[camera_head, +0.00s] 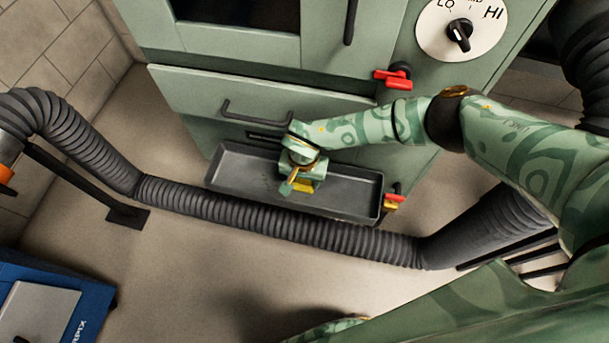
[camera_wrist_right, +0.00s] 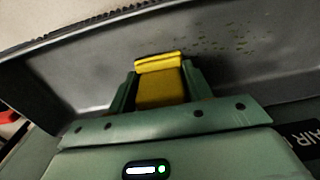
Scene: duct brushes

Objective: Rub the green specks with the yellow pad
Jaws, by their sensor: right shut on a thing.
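My right gripper (camera_head: 298,184) is over the grey metal tray (camera_head: 235,176) at the foot of the green cabinet. It is shut on the yellow pad (camera_head: 305,186), which also shows between the fingers in the right wrist view (camera_wrist_right: 160,85). In that view the small yellow-green specks (camera_wrist_right: 225,42) are scattered on the grey tray surface, right of and beyond the pad. I cannot tell whether the pad touches the tray. In the head view the specks are not clearly visible. My left gripper is out of view.
A ribbed grey duct (camera_head: 280,222) runs across in front of the tray. The cabinet has a drawer handle (camera_head: 255,115), red valve levers (camera_head: 393,79) and a dial (camera_head: 459,35). A blue box (camera_head: 90,300) stands at lower left. The floor (camera_head: 190,270) in front is mostly clear.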

